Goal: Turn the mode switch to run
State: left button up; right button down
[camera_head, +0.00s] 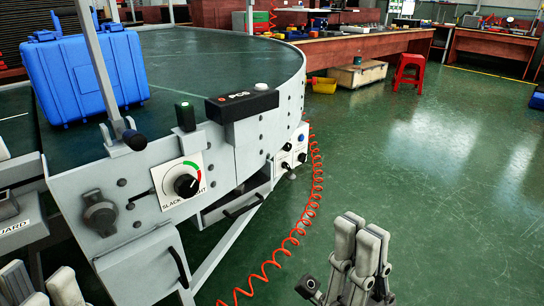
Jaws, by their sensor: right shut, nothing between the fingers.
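No switch in view has a legible mode or run label, so I cannot tell which is the mode switch. A small white panel (293,146) on the conveyor's curved side carries small black knobs and a blue button; its markings are too small to read. A larger black dial (186,186) sits on a white plate lettered "SLACK" with a red and green arc. A grey rotary knob (100,215) is left of it. My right gripper (361,226) is shut and empty, in front of the floor, apart from the conveyor. My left gripper (41,283) is cut off at the bottom left.
The curved conveyor (215,62) carries a blue case (84,75). A grey post with a black-ended lever stands at the front left. A coiled red hose (311,205) hangs down to the floor.

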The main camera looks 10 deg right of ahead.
aim_at(301, 158)
jog(key=i+l+u, duration=0.15)
jog(key=l, duration=0.2)
jog(key=i+l+u, duration=0.2)
jog(key=l+u, duration=0.15)
jog(key=l, duration=0.35)
jog(key=i+l+u, duration=0.15)
jog(key=l, duration=0.2)
jog(key=i+l+u, duration=0.15)
jog(key=l, duration=0.25)
jog(key=i+l, duration=0.15)
jog(key=l, duration=0.75)
jog(key=i+l+u, duration=0.1)
jog(key=l, duration=0.85)
jog(key=i+l, duration=0.15)
jog(key=l, duration=0.75)
jog(key=i+l+u, duration=0.1)
jog(key=l, duration=0.85)
